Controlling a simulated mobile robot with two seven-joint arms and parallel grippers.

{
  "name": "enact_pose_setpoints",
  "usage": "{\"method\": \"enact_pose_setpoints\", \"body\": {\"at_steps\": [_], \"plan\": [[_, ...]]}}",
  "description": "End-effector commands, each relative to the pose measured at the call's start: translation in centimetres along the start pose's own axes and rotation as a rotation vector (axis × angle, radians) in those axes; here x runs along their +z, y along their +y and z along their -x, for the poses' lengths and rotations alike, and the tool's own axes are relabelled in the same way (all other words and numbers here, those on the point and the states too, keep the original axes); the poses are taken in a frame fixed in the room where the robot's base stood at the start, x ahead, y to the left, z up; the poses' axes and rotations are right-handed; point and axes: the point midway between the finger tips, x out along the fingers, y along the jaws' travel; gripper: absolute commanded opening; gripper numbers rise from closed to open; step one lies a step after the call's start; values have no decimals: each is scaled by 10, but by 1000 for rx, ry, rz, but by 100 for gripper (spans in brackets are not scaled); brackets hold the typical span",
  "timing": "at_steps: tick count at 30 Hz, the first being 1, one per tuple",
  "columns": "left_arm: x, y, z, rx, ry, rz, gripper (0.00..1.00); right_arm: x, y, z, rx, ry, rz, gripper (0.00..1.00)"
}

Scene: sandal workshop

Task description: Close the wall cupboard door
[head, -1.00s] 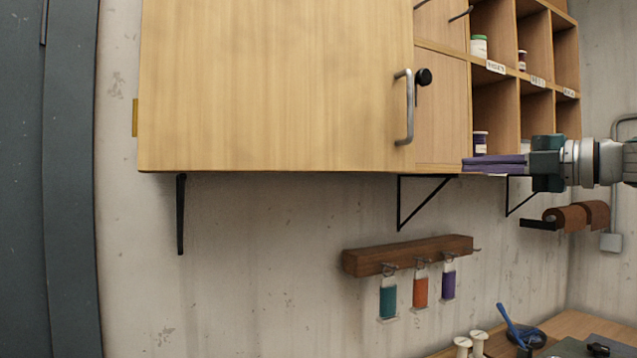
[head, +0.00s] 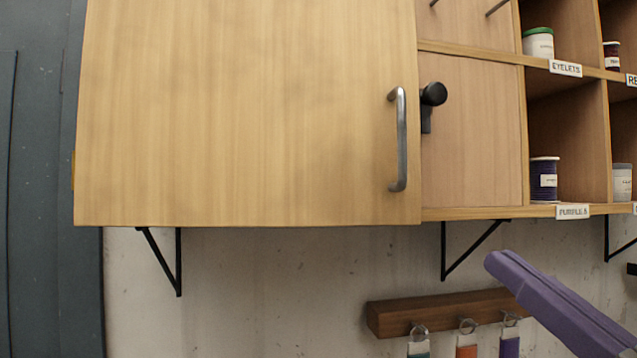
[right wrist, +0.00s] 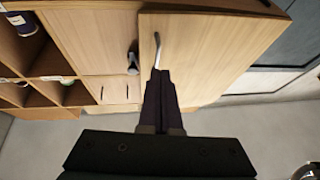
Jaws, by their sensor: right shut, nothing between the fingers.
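The wooden cupboard door (head: 250,110) fills the left of the head view, with a brass-coloured hinge at its left edge. Its metal bar handle (head: 400,140) stands near its right edge, beside a fixed wooden panel (head: 470,165). The door looks flat or nearly flat to the cupboard front; I cannot tell whether a small gap is left. My right gripper (head: 494,262) has its purple fingers shut and empty, below and right of the handle. In the right wrist view, the fingers (right wrist: 160,76) point towards the handle (right wrist: 157,50) on the door (right wrist: 215,50). My left gripper is out of view.
A black knob (head: 433,94) sticks out just right of the handle. Open cubbies with a purple spool (head: 544,180) and a green-lidded jar (head: 538,43) stand further right. A wooden hook rail (head: 445,309) and black brackets (head: 470,250) are below.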

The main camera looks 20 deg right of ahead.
Motion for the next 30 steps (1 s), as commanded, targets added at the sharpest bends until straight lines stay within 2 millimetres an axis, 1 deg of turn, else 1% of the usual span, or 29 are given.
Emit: {"method": "enact_pose_setpoints", "body": {"at_steps": [2,5,8,15,21,25,30], "plan": [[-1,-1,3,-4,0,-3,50,-5,1,-2,15,3,-13,0],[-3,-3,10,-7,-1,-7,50,-7,1,-12,16,5,-14,0],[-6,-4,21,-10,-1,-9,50,-10,1,-29,14,7,-12,0],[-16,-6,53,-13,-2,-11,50,-12,2,-82,14,7,-11,0],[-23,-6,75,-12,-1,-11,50,-10,2,-119,13,4,-10,0],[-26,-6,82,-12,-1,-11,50,-7,2,-132,13,3,-10,0],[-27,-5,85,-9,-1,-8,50,-5,2,-139,13,3,-10,0]]}}
